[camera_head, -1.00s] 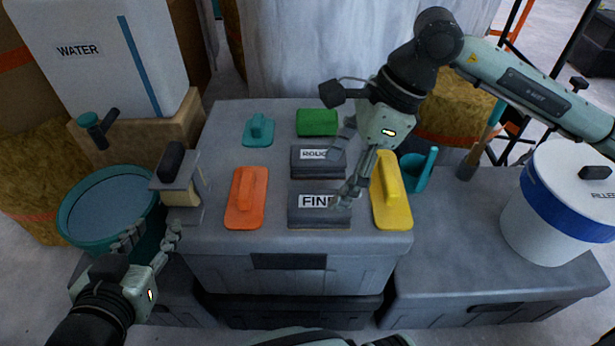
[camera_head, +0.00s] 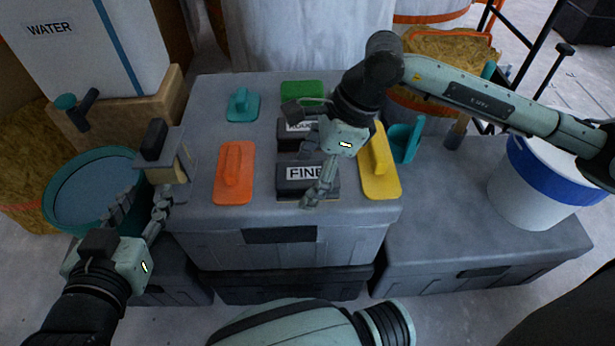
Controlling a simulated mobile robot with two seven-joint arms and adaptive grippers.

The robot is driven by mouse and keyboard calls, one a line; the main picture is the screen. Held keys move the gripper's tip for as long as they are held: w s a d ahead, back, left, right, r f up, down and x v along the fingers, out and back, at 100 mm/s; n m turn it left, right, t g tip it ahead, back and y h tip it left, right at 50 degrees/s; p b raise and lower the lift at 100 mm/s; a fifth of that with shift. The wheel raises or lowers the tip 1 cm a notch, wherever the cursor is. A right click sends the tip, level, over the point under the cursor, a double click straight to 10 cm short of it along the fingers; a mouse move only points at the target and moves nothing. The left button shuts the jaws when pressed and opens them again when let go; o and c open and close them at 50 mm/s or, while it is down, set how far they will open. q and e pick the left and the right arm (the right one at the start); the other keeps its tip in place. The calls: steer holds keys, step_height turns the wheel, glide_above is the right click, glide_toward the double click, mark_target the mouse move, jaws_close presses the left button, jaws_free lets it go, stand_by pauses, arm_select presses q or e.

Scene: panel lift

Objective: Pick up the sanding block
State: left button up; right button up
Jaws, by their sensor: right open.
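Two dark grey block-shaped tools lie on the grey case lid. The nearer one is labelled FINE (camera_head: 290,185); the farther one (camera_head: 287,142) has a label partly hidden by my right gripper, seemingly ROUGH. My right gripper (camera_head: 308,175) is open and empty, with its fingers over the right part of the FINE block; one fingertip shows near its front edge. I cannot tell whether they touch. My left gripper (camera_head: 144,203) is open and empty, left of the case, between the teal bucket and the case.
An orange float (camera_head: 234,175) lies left of the blocks, a yellow float (camera_head: 379,170) right. Green (camera_head: 302,90) and teal (camera_head: 242,105) pieces lie behind. A black-handled tool (camera_head: 165,165) is at the lid's left edge, beside the teal bucket (camera_head: 95,190). A white bucket (camera_head: 535,190) stands right.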

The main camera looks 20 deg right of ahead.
arm_select(q)
steer(key=shift+f+b, duration=0.5)
arm_select(e)
steer(key=shift+f, duration=0.25)
steer(key=c, duration=1.3)
